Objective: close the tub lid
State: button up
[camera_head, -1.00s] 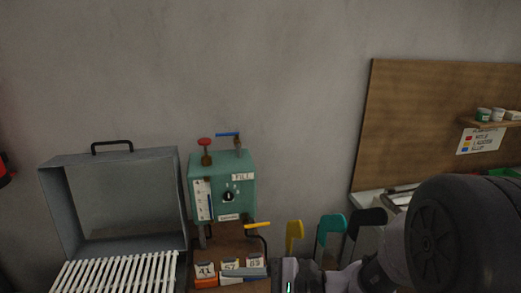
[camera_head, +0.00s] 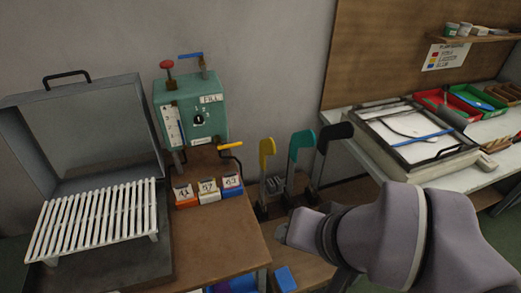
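The grey metal lid (camera_head: 32,98) of the tub stands open and upright at the left, its hollow inside facing me. A black handle (camera_head: 66,76) sits on its top edge. The low dark tub base (camera_head: 150,262) lies in front of the lid, on the table. A white slatted rack (camera_head: 95,220) rests over the base. My arm reaches in from the lower right, well to the right of the lid. No gripper fingers show, so I cannot see whether they hold anything.
A green machine (camera_head: 205,118) with levers stands right of the lid. Several numbered boxes (camera_head: 208,190) sit before it. Yellow, teal and black upright levers (camera_head: 294,160) stand further right. A white bench (camera_head: 478,175) with a shallow framed tray (camera_head: 400,160) is at the right.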

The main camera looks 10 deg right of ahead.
aim_at(15, 129)
jog(key=u, duration=1.3)
